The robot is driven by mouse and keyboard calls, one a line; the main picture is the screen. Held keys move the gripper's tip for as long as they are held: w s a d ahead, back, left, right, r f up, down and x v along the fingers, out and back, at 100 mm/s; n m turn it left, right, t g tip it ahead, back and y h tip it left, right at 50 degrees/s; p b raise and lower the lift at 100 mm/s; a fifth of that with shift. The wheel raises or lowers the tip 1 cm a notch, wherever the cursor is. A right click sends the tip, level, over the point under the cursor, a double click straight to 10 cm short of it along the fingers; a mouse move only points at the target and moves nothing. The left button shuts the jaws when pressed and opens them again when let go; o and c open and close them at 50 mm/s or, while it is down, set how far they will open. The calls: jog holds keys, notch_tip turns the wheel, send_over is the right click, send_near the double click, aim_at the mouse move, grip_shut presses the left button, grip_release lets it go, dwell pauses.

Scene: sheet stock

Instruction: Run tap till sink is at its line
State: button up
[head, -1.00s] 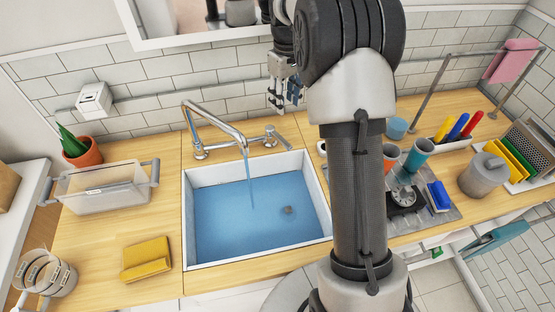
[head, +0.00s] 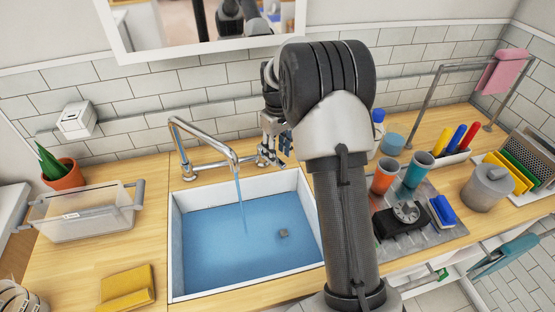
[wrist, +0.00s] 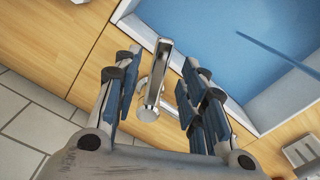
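The white sink (head: 182,296) holds blue water (head: 225,250), with bare wall showing above it. I cannot make out a fill line. The chrome tap (head: 212,140) runs a thin stream (head: 240,205) into the sink; the stream also shows in the wrist view (wrist: 270,50). The tap's lever (wrist: 155,75) stands between the spread fingers of my gripper (wrist: 158,90) in the wrist view, with gaps on both sides. In the head view my gripper (head: 276,142) is at the tap's right end, partly hidden by my arm.
Cups (head: 383,176), a black scale (head: 402,218) and a grey pot (head: 488,188) stand on the right.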

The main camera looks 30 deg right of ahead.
jog(key=shift+f, duration=1.2)
jog(key=shift+c, duration=0.5)
grip_shut()
